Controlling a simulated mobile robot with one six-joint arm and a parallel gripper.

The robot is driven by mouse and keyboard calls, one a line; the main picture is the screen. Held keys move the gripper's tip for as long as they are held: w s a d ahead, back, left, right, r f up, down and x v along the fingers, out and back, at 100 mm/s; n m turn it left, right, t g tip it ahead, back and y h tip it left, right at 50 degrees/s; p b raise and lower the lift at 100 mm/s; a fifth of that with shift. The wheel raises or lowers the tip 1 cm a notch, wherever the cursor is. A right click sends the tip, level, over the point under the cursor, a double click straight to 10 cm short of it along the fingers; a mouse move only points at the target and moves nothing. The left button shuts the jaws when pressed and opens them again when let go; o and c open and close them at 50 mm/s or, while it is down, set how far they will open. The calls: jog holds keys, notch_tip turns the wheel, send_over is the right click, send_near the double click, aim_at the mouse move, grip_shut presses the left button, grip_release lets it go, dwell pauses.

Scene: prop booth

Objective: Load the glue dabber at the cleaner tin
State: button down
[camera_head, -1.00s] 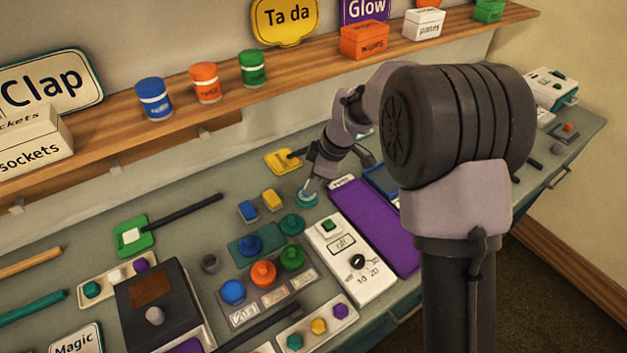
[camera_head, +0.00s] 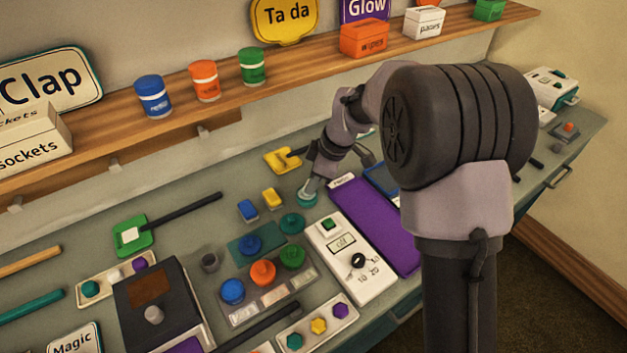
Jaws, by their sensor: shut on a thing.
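My gripper (camera_head: 309,190) points down at the back middle of the bench, over a low round teal tin (camera_head: 307,201). It is shut on a small pale thing, apparently the glue dabber, mostly hidden by the fingers. Its lower end is at the tin's open top; I cannot tell how deep it reaches. No label shows on this tin, so I cannot confirm that it is the cleaner tin. A round teal lid-like piece (camera_head: 292,223) lies in front of it.
A purple pad (camera_head: 372,222) and a white dial box (camera_head: 349,260) lie right of the tin. Blue (camera_head: 248,210) and yellow (camera_head: 271,198) blocks are on its left. A yellow holder (camera_head: 281,160) is behind. Knobbed blue, orange and green pots stand in a tray (camera_head: 272,301) in front.

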dwell(0.4)
notch_tip(320, 180, up, 7)
jog(key=p, duration=0.4)
jog(key=shift+p, duration=0.4)
